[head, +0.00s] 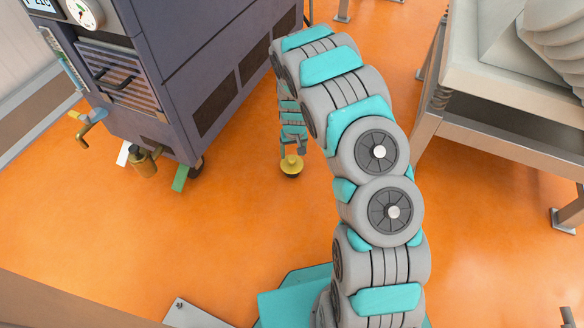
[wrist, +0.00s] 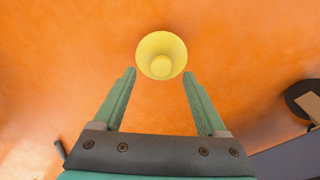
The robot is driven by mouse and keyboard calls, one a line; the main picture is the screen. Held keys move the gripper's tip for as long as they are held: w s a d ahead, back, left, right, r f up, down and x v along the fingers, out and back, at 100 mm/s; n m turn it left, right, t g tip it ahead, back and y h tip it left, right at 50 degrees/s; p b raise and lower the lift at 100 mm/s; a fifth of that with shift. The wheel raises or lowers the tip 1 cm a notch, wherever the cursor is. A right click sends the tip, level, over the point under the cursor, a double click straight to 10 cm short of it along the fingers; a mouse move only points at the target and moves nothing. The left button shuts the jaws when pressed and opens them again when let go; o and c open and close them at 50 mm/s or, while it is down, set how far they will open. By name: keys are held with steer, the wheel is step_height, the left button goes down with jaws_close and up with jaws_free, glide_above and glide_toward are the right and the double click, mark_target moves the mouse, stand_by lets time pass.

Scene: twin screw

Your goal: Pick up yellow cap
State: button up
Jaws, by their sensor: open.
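The yellow cap (head: 291,165) lies on the orange floor, to the right of the dark machine in the head view. In the wrist view the cap (wrist: 161,54) looks like a round yellow dish with a small raised centre. My gripper (wrist: 159,72) is open, with its two green fingers apart. The cap shows just beyond the fingertips, roughly centred between them, and nothing is held. In the head view my gripper (head: 292,150) hangs right by the cap, its fingers small and partly unclear. I cannot tell the exact gap between fingertips and cap.
A dark machine (head: 205,75) on casters stands at the left, with a brass fitting (head: 143,162) and a green tab (head: 181,178) at its base. A pale metal table (head: 490,95) stands at the right. The orange floor around the cap is clear.

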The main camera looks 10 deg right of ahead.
mark_target(292, 159)
steer(key=f, duration=0.3)
steer(key=shift+w+a+f, duration=0.1)
steer(key=shift+w+f, duration=0.2)
steer(key=shift+f, duration=0.1)
jaws_close()
stand_by(0.6)
